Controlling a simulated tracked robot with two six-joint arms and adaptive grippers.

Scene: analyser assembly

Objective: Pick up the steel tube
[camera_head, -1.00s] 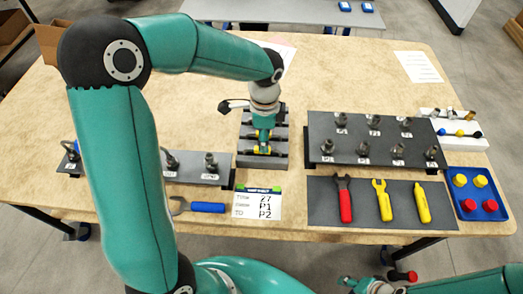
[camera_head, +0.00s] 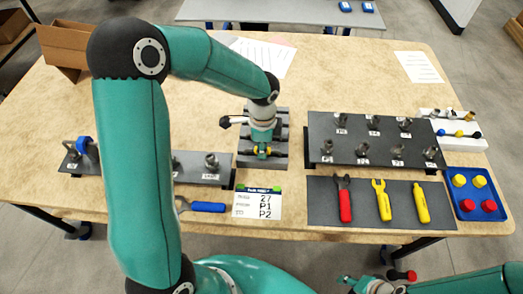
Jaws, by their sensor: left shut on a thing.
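My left gripper (camera_head: 262,150) points down over the grey slotted rack (camera_head: 249,162) in the middle of the table. It is shut on a small part that I take to be the steel tube, low at the rack. The fingers hide most of this part, and small yellow patches show beside them. I cannot tell whether the part touches the rack. My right gripper (camera_head: 378,284) is at the bottom edge, off the front of the table. A dark piece with a red end (camera_head: 404,275) shows beside it. I cannot tell whether its fingers are closed.
A label card (camera_head: 257,203) lies in front of the rack. A black stand (camera_head: 375,150) with several metal fittings is to the right. A dark mat (camera_head: 320,210) holds tools, beside a blue tray (camera_head: 466,206). My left arm covers part of the left stand (camera_head: 205,178).

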